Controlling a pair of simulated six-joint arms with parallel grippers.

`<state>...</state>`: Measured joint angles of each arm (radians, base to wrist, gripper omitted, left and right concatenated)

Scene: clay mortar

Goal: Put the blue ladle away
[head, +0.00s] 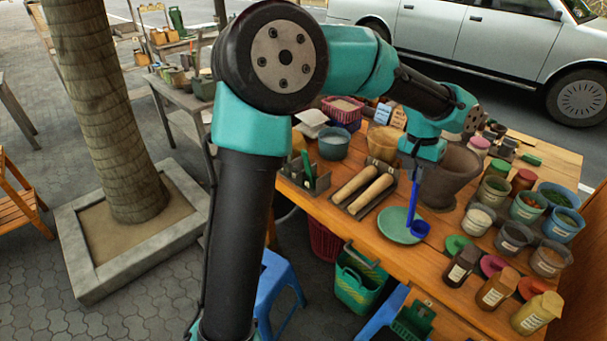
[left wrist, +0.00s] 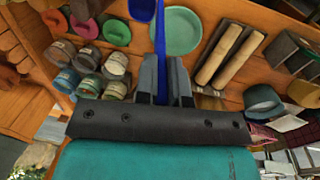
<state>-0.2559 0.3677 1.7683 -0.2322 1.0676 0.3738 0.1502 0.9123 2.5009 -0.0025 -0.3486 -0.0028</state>
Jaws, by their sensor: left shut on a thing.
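The blue ladle (head: 412,203) hangs upright, bowl down, from my left gripper (head: 417,168), which is shut on its handle. Its bowl is over or beside the right edge of the round green plate (head: 393,228); I cannot tell whether they touch. In the left wrist view the ladle's handle (left wrist: 160,42) runs up from between my left gripper's fingers (left wrist: 167,88) to the bowl at the top edge, with the green plate (left wrist: 182,32) alongside. The brown clay mortar (head: 452,172) stands just right of the gripper. My right gripper is not in view.
Two wooden pestles (head: 366,188) lie on a dark tray left of the plate. A grey holder (head: 304,180) with green items stands at the table's left end. Several labelled jars and small bowls crowd the right side. A blue-green bowl (head: 334,145) stands behind the holder.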

